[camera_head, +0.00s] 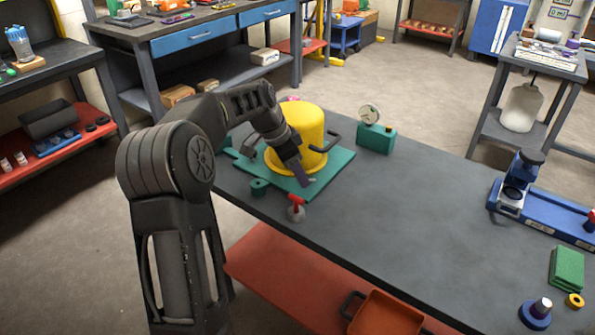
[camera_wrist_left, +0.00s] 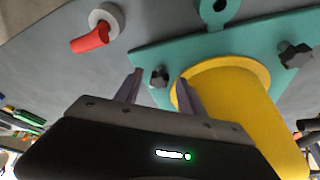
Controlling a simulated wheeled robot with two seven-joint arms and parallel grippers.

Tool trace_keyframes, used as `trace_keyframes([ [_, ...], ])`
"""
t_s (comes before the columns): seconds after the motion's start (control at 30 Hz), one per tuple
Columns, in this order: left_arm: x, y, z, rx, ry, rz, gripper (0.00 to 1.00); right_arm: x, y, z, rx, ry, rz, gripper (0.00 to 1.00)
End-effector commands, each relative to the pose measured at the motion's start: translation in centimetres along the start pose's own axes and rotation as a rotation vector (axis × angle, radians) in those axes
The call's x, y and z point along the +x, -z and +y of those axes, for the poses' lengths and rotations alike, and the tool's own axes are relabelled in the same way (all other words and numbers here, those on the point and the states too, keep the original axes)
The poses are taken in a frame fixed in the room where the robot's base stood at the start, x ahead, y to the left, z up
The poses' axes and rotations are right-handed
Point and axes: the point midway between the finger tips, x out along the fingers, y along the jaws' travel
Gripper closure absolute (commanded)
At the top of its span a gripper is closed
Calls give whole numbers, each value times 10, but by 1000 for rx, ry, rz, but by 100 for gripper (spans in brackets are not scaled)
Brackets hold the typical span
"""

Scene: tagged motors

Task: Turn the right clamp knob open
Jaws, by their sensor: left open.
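A yellow cylinder (camera_head: 303,125) with a dark handle stands on a teal plate (camera_head: 335,168) on the workbench. My left gripper (camera_head: 304,181) reaches down to the plate's near right part. In the left wrist view its two fingers (camera_wrist_left: 159,78) are open, and the right clamp knob (camera_wrist_left: 159,76), small, dark and lobed, shows between them. I cannot tell whether the fingers touch it. In the head view the gripper mostly hides this knob. A second dark knob (camera_wrist_left: 295,55) sits on the plate's other side. My right gripper is not in view.
A red-handled part (camera_head: 296,207) stands close to the plate's near edge. A teal ring (camera_head: 259,187) is at the plate's near left edge. A teal block with a gauge (camera_head: 376,138) stands to the right. The middle of the bench is clear.

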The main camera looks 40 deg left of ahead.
Motion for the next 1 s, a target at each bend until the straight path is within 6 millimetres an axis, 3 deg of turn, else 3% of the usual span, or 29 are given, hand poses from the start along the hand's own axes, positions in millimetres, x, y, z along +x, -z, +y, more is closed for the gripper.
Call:
trace_keyframes([
  [0.27,-8,0,0,0,1,1,53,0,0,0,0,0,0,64],
  [0.7,-72,0,0,0,1,1,53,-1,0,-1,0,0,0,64],
  [1.0,-78,0,0,0,0,0,53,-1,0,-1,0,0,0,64],
])
